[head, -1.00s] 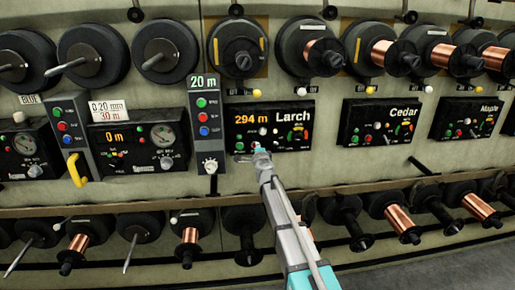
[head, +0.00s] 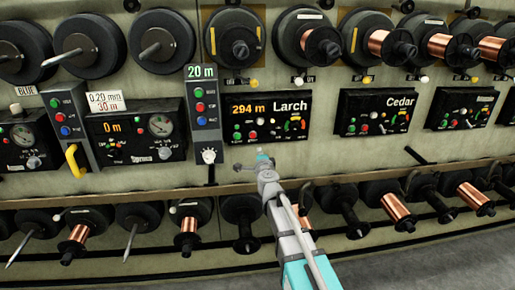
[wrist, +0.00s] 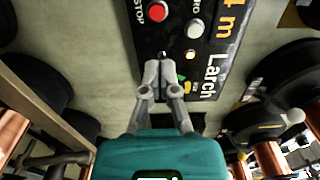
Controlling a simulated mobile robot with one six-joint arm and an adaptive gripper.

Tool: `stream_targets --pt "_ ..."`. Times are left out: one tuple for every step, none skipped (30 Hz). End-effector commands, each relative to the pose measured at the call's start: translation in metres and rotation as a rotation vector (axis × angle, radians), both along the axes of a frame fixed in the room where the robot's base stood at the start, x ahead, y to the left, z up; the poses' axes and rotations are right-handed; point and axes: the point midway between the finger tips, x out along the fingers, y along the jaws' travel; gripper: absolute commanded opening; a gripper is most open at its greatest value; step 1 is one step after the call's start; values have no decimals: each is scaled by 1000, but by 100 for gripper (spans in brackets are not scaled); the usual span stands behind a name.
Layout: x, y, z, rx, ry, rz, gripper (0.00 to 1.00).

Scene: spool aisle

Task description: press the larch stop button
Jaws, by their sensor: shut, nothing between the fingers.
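The Larch panel (head: 268,117) is a black box on the wall with an orange 294 m readout. Its red stop button (wrist: 158,10), with a STOP label beside it, is at the top edge of the wrist view. A white button (wrist: 195,28) sits to its right. My gripper (head: 262,156) shows just below the panel's lower edge in the head view. In the wrist view its fingers (wrist: 158,64) are together and empty, over the panel's lower part. The fingertips are apart from the red button.
A grey column marked 20 m (head: 205,112) with several buttons stands directly left of the Larch panel. The Cedar panel (head: 375,112) is to the right. Spools line the wall above, and a rail (head: 400,172) with more spools runs below.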

Motion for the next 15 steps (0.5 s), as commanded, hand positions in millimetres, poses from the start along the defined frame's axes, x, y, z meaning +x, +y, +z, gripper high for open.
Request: stream_targets --pt "-7 -1 0 0 0 0 0" --pt "-8 -1 0 0 0 0 0" --pt "-10 -1 0 0 0 0 0" --pt "-11 -1 0 0 0 0 0" --pt "-12 -2 0 0 0 0 0" --pt "-13 -2 0 0 0 0 0" --pt "-13 -2 0 0 0 0 0" --pt "-14 -2 0 0 0 0 0" --pt "-14 -2 0 0 0 0 0" --pt "-13 -2 0 0 0 0 0" --pt "-13 -2 0 0 0 0 0" --pt "-13 -2 0 0 0 0 0" --pt "-13 -1 0 0 0 0 0" --pt "-13 -1 0 0 0 0 0" --pt "-13 -1 0 0 0 0 0"
